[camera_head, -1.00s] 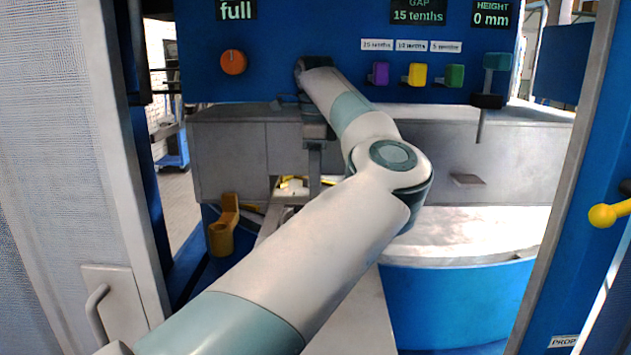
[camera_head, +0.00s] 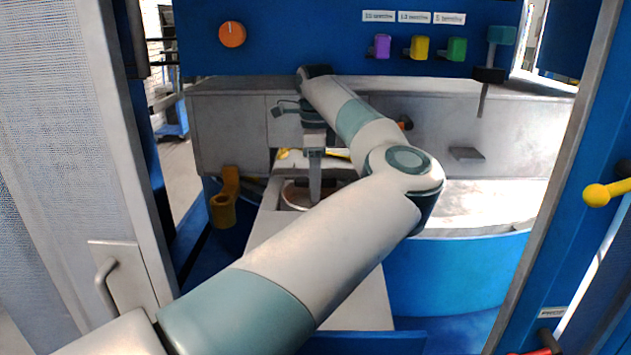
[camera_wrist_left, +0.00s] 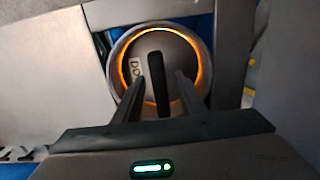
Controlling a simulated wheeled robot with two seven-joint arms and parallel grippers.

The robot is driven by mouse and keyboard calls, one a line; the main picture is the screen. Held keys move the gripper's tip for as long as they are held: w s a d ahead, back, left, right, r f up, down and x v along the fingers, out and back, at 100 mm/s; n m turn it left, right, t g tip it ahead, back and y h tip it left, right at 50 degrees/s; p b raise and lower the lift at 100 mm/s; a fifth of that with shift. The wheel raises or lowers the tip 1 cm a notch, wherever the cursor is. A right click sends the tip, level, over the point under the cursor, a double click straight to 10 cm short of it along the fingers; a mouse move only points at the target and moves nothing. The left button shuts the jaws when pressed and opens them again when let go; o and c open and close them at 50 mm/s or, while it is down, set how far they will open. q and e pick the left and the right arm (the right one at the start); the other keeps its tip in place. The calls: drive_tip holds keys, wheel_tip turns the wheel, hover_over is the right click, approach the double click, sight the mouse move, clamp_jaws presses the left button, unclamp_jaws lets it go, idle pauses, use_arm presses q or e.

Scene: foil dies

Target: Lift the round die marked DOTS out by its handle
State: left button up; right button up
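The round die (camera_wrist_left: 178,48) shows in the left wrist view as a grey disc with a glowing orange ring around it. A label starting with "DO" is partly hidden on its left side. A dark upright bar, its handle (camera_wrist_left: 156,72), stands across the middle. My left gripper (camera_wrist_left: 159,86) is open, with one finger on each side of the handle and gaps visible. In the head view my left gripper (camera_head: 315,190) points down at the round die (camera_head: 291,195), which is mostly hidden. My right gripper is not in view.
A blue panel (camera_head: 300,50) with an orange knob (camera_head: 232,34) and purple, yellow and green blocks stands behind. A yellow holder (camera_head: 222,208) is left of the die. A blue round tub (camera_head: 460,275) is to the right. Grey door posts flank the opening.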

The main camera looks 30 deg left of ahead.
use_arm(q)
clamp_jaws()
idle(1.3)
drive_tip(key=shift+r, duration=0.2)
